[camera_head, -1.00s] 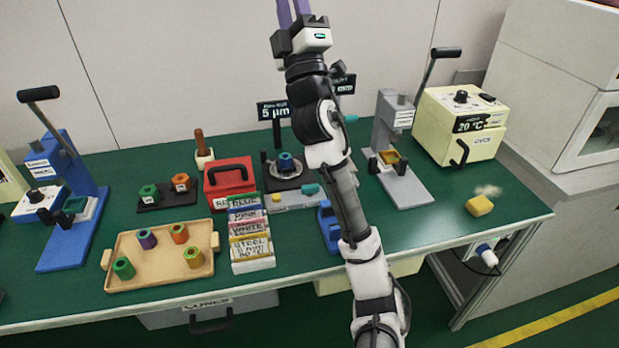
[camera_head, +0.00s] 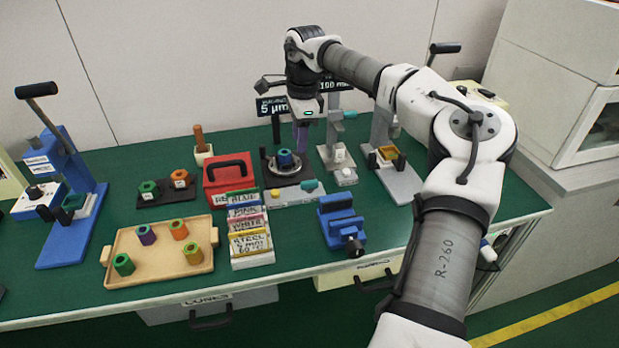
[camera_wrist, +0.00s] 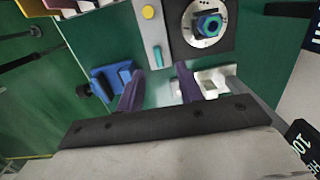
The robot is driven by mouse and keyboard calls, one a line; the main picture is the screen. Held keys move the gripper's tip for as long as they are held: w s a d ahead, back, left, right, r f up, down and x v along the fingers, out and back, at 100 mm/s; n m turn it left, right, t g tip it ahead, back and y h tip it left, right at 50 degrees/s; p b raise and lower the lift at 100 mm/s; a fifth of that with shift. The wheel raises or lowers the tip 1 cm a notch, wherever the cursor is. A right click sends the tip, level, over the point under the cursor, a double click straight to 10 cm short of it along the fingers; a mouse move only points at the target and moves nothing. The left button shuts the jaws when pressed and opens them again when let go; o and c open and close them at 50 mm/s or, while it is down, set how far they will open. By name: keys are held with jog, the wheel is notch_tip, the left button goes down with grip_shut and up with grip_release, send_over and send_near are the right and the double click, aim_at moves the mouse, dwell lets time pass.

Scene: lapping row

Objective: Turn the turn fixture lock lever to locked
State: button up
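The turn fixture (camera_head: 270,180) is a dark plate with a round silver dial that carries a blue hex nut (camera_head: 285,158). A light grey panel in front of it bears a yellow button and the teal lock lever (camera_head: 308,186). In the wrist view the lever (camera_wrist: 157,55) is a short teal bar on the panel, just beyond the gap between my fingertips. My gripper (camera_head: 301,140) points down behind and above the fixture's right side. The wrist view shows its two purple fingers (camera_wrist: 158,69) apart with nothing between them. No contact with the lever shows.
A blue vise (camera_head: 340,222) stands front right of the fixture. A grey gauge stand (camera_head: 343,176) is close on its right, near my fingers. A red box (camera_head: 228,180) and a labelled block rack (camera_head: 250,260) are on the left. A sign (camera_head: 272,106) stands behind.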

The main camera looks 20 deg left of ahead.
aim_at(309, 182)
jog(key=shift+h, duration=0.4)
jog(key=f, duration=0.4)
jog(key=d+f+p, duration=0.1)
jog(key=f, duration=0.4)
jog(key=d+f+p, duration=0.1)
jog(key=f, duration=0.3)
jog(key=shift+w+f, duration=0.25)
jog(key=shift+w, duration=0.1)
jog(key=shift+c, duration=0.5)
grip_shut()
